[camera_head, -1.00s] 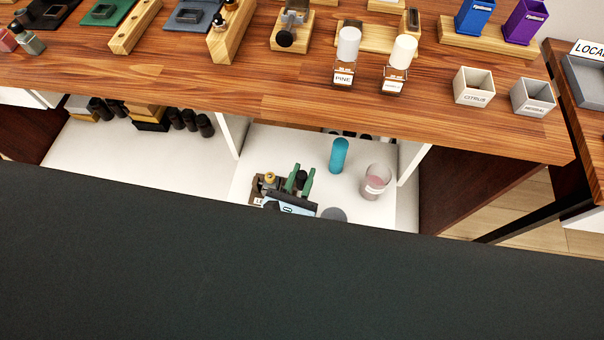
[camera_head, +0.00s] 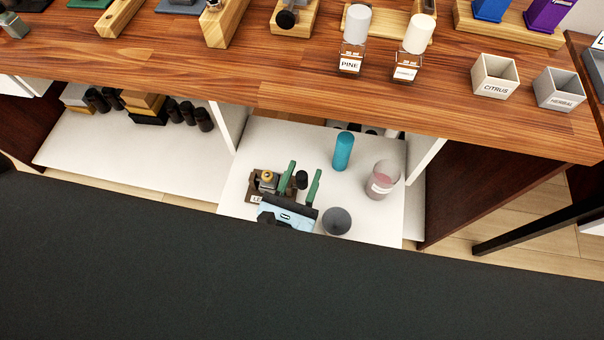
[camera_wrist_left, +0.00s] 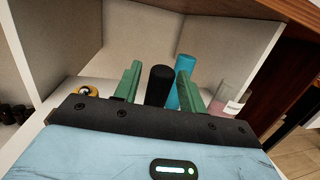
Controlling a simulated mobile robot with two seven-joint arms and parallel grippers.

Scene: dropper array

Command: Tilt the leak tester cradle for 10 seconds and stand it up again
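A small brown wooden block with a partly hidden label starting "LE" (camera_head: 256,198), apparently the leak tester cradle, stands on the white shelf below the counter. A gold-capped piece (camera_head: 267,178) sits on it; its gold top also shows in the left wrist view (camera_wrist_left: 87,91). My left gripper (camera_head: 305,167), with green fingers, is right beside the block. It is open, one finger on each side of a black cylinder (camera_head: 302,180), which also shows in the left wrist view (camera_wrist_left: 159,85). Small gaps seem to remain; contact is unclear. The cylinder's base is hidden. My right gripper is not in view.
A teal cylinder (camera_head: 343,151), a pinkish labelled glass (camera_head: 382,180) and a grey round cup (camera_head: 336,221) stand right of the gripper. White dividers (camera_head: 226,128) and the wooden counter (camera_head: 210,75) bound the compartment. Several black cylinders (camera_head: 184,118) stand in the left compartment.

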